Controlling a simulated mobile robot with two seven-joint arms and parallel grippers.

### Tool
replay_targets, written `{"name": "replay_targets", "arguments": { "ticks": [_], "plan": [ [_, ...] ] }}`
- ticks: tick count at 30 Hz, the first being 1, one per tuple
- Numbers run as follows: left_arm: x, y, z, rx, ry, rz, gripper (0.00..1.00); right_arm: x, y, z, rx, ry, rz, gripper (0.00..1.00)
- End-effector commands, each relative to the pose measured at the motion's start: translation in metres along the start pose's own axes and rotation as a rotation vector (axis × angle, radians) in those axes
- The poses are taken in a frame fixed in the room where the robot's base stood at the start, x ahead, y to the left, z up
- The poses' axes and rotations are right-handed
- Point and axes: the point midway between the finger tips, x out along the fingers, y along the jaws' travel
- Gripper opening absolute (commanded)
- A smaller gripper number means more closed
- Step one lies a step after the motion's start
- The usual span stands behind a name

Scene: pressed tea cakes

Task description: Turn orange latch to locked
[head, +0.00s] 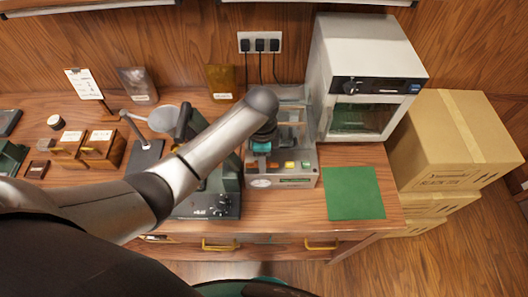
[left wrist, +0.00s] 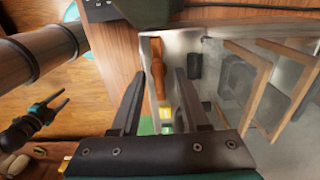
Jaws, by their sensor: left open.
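The orange latch (left wrist: 158,72) is a slim upright bar on a pale panel in the left wrist view. My left gripper (left wrist: 160,74) is open, and the latch shows between its two dark fingertips. I cannot tell whether either finger touches it. In the head view my left gripper (head: 262,150) hangs over the clear-walled machine (head: 284,183), and my arm and gripper hide much of the machine's left side.
A white oven-like cabinet (head: 365,75) stands right behind the machine, with a green mat (head: 354,193) in front of it. A dark green press (head: 208,204) stands left of the machine, partly behind my arm. Cardboard boxes (head: 455,140) are stacked at the right.

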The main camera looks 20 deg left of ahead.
Motion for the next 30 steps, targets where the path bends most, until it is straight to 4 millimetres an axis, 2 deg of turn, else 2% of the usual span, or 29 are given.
{"name": "replay_targets", "arguments": {
  "ticks": [8,20,30],
  "plan": [
    [0.0015,0.001,0.0005,0.0,-0.001,0.001,0.45,-0.0001,0.0002,0.0013,0.0,-0.002,0.0,0.5],
    [0.0011,0.0008,0.0003,0.0,0.0,0.001,0.0,-0.0003,0.0013,0.0034,0.0,-0.005,0.002,0.5],
    [0.0009,0.0008,0.0001,0.0,0.0,0.001,0.0,-0.0003,0.0015,0.0037,0.001,-0.006,0.002,0.5]
  ]
}}
